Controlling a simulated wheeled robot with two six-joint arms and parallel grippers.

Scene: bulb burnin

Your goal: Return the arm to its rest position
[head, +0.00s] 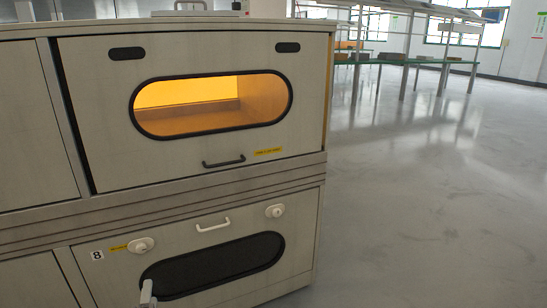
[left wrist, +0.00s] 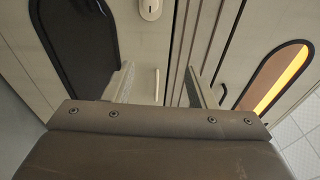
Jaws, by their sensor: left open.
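My left gripper (head: 148,293) shows at the bottom edge of the head view, in front of the lower door's dark window. In the left wrist view its two fingers (left wrist: 158,82) stand apart with nothing held. The lower door's white handle (head: 213,225) is above and right of the gripper in the head view, apart from it. In the wrist view the handle (left wrist: 157,84) shows beyond the gap between the fingers. My right gripper is not in view.
The cabinet's upper door (head: 205,55) is shut, with an orange-lit window (head: 205,105) and a black handle (head: 223,162). The lower door with a dark window (head: 220,262) is also shut. White knobs (head: 140,246) flank its handle. Open floor (head: 430,220) lies right; benches (head: 400,60) stand behind.

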